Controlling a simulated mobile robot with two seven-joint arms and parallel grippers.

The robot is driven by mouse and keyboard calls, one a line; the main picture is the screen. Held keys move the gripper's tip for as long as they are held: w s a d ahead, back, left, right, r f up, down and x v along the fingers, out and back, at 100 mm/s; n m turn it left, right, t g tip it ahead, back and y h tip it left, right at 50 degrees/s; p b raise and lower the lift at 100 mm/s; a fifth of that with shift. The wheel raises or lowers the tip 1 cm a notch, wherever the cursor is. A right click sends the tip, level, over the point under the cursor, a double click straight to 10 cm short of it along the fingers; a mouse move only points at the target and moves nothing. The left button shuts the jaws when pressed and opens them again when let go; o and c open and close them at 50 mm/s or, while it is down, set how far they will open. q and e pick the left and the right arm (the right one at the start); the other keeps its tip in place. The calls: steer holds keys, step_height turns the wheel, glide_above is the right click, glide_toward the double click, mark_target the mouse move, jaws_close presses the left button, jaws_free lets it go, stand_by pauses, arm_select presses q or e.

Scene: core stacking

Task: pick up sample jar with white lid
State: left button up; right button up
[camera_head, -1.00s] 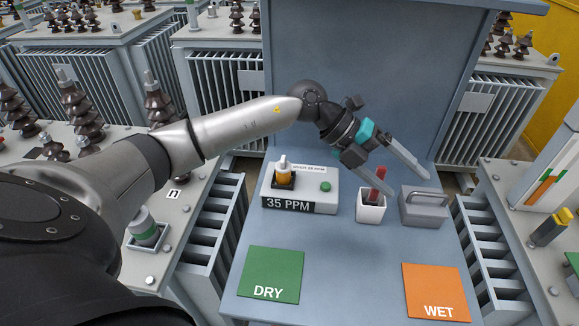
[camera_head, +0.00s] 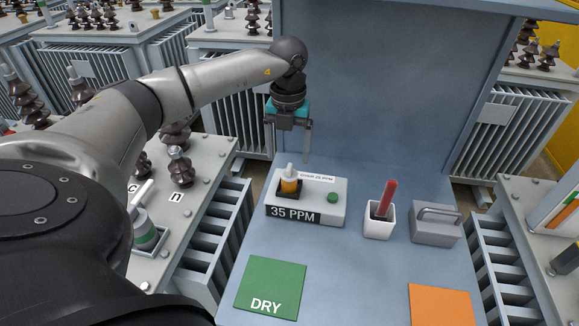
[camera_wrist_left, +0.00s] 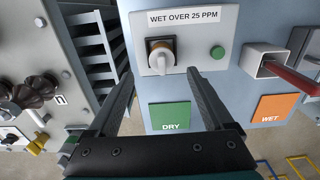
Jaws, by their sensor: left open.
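The sample jar (camera_head: 290,185) has amber contents and a white lid. It stands in a dark square recess on the left of a light grey tester (camera_head: 335,208) labelled 35 PPM. In the left wrist view the jar (camera_wrist_left: 161,58) is seen from above, beyond and between the fingertips. My left gripper (camera_head: 304,158) points down above the tester, near the jar and apart from it. Its fingers (camera_wrist_left: 161,75) are spread and empty in the left wrist view. In the head view one finger mostly hides the other. My right gripper is in neither view.
A white holder with a red-handled tool (camera_head: 388,198) and a grey block with a handle (camera_head: 434,228) stand right of the tester. A green DRY pad (camera_head: 270,283) and orange WET pad (camera_head: 440,303) lie in front. A tall panel (camera_head: 390,80) rises behind.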

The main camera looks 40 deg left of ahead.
mark_target(289, 166)
arm_select(q)
step_height(289, 166, down, 6)
steer(key=shift+w+d+b, duration=0.1)
steer(key=shift+d+b, duration=0.05)
steer(key=shift+b, duration=0.25)
jaws_close()
stand_by(0.6)
steer(key=shift+r, duration=0.1)
